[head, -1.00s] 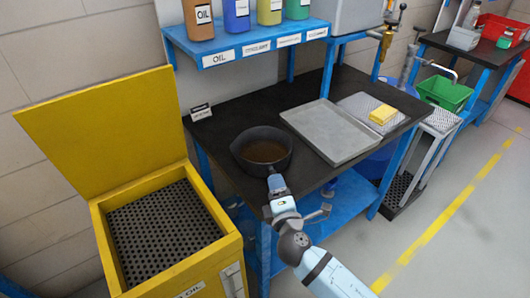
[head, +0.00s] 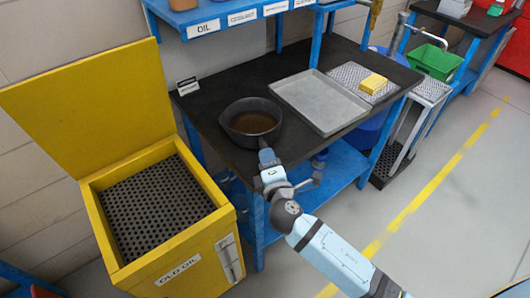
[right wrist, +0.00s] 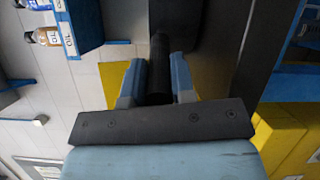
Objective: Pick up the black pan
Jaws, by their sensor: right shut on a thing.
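The black pan (head: 251,122) is on the dark table top (head: 208,113), near its front left part, with brown liquid inside. Its handle points toward the front edge. My right gripper (head: 267,157) is at the handle in the head view. In the right wrist view its two fingers (right wrist: 158,80) are on either side of the black handle (right wrist: 160,62), shut on it. I cannot tell whether the pan touches the table or is slightly raised. My left gripper is not in view.
A yellow bin labelled OLD OIL (head: 172,274) stands open at the left, with a perforated grid (head: 150,208) inside. A grey tray (head: 318,103) lies right of the pan. A yellow sponge (head: 373,82) rests on a mesh plate. A blue shelf (head: 225,22) is above the table.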

